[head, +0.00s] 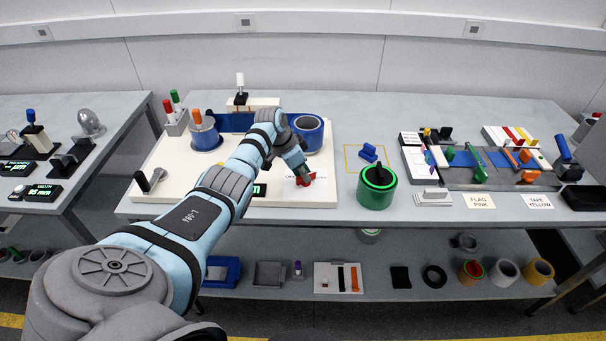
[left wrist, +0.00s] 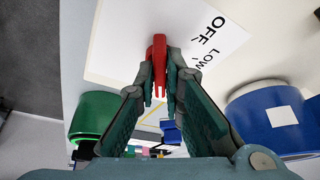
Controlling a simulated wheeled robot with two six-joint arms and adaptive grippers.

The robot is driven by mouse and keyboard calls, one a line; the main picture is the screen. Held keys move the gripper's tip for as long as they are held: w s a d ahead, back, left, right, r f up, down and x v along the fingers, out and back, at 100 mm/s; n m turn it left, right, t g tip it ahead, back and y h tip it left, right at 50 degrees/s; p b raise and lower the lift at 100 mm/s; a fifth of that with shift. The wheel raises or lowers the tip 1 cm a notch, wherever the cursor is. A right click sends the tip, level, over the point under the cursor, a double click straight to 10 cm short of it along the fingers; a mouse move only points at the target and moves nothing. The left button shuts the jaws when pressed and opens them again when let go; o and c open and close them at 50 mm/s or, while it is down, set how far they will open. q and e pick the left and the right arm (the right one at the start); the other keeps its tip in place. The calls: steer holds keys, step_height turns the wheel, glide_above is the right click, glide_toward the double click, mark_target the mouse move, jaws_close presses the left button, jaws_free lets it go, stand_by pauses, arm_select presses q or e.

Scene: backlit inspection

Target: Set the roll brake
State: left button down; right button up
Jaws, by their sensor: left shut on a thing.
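The red brake lever (head: 309,180) is at the front right of the cream board, on a white card (head: 293,190) with printed settings. In the left wrist view the lever (left wrist: 159,48) stands between my fingertips, and "OFF" and "LOW" show on the card (left wrist: 190,30). My left gripper (head: 301,175) is shut on the lever, with both fingertips (left wrist: 160,78) touching its sides. The lever's base and exact setting are hard to tell. A blue roll (head: 306,135) stands behind the gripper; another blue roll (head: 205,136) is at the board's left. My right gripper is not in view.
A green container (head: 377,192) stands close right of the lever. A small blue part (head: 368,152) lies in a yellow outline. A grey fixture (head: 480,178) with coloured pieces is further right.

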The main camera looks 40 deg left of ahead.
arm_select(q)
steer(key=c, duration=1.7)
jaws_free()
steer(key=v, duration=1.2)
steer(key=shift+w, duration=0.1)
